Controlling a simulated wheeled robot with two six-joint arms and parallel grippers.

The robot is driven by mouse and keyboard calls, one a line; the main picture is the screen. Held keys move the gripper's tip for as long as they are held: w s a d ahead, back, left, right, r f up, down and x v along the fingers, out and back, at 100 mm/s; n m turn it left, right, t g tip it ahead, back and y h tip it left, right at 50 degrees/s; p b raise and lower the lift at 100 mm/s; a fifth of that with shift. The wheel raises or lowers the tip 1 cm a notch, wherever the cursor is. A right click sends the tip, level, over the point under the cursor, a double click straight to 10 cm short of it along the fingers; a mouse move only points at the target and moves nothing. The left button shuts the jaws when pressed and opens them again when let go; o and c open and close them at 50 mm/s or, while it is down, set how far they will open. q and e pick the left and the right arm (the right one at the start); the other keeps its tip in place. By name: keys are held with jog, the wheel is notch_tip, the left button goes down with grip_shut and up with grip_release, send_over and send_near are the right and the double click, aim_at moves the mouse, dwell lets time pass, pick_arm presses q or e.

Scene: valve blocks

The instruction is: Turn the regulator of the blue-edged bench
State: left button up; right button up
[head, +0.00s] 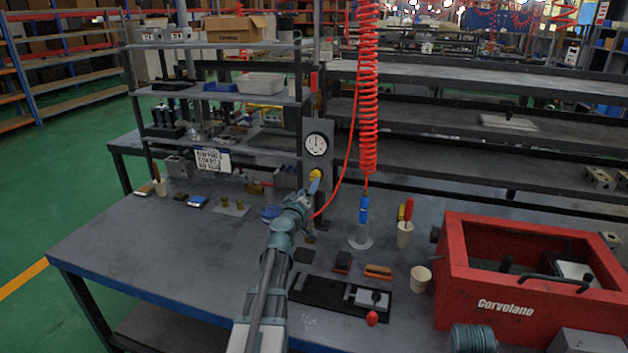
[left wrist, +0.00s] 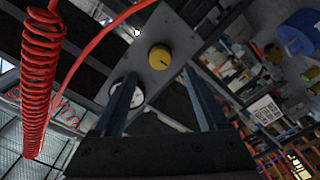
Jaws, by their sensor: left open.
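The regulator's yellow knob (head: 315,174) sits on a grey upright panel (head: 318,128) at the back of the blue-edged bench (head: 130,255), below a round white gauge (head: 316,144). My left gripper (head: 311,188) is open and empty, just in front of the knob and partly over it in the head view. In the left wrist view the yellow knob (left wrist: 160,57) shows ahead of the gap between my two open fingers (left wrist: 159,80), and it appears free of them. One finger partly covers the gauge (left wrist: 126,94) there. My right gripper is not in view.
A coiled red hose (head: 368,90) hangs just right of the panel. A red toolbox (head: 530,275) stands at the bench's right. A black tray (head: 335,295), cups and small parts lie on the top. Shelves (head: 215,92) stand behind left. The left front of the bench is clear.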

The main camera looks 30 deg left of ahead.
aim_at(316, 176)
pick_arm(q)
jog(key=x, duration=0.7)
jog(key=shift+w, duration=0.1)
grip_shut()
